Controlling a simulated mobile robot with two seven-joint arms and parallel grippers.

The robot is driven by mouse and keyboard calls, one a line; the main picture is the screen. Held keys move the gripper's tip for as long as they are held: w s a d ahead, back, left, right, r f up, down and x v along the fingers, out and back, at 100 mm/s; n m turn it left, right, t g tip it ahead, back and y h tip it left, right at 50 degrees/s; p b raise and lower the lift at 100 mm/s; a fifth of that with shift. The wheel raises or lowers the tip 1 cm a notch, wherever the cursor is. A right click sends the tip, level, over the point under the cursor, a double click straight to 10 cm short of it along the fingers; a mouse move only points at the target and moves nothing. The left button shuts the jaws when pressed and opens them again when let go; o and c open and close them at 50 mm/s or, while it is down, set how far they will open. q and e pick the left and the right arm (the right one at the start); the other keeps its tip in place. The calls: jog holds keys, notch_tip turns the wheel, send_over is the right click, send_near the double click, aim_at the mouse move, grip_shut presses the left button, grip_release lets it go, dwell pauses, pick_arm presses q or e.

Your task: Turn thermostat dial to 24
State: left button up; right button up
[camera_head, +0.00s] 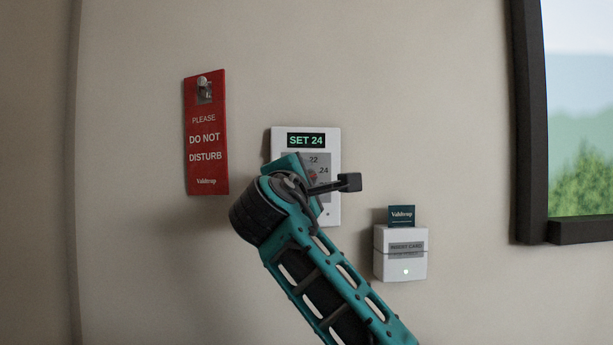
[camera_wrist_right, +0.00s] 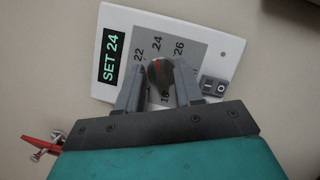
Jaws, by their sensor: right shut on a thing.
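The white thermostat (camera_head: 334,140) is fixed to the wall, and its display (camera_head: 306,140) reads "SET 24". It also shows in the right wrist view (camera_wrist_right: 222,48), turned on its side. The dark dial (camera_wrist_right: 160,75) has a red mark that points towards the 24. My right gripper (camera_wrist_right: 158,88) is shut on the dial, one finger on each side. In the head view my right arm hides most of the dial and the lower left of the thermostat. My left gripper is in neither view.
A red "Do not disturb" sign (camera_head: 206,135) hangs on a hook left of the thermostat. A white card holder (camera_head: 400,262) with a blue card (camera_head: 401,215) is at the lower right. A dark-framed window (camera_head: 529,120) is at the far right.

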dwell(0.5)
jog(key=o, duration=0.7)
jog(key=b+v, duration=0.2)
jog(key=v, duration=1)
jog(key=shift+s+a+b, duration=0.1)
jog(key=shift+s+b, duration=0.25)
jog(key=shift+s, duration=0.05)
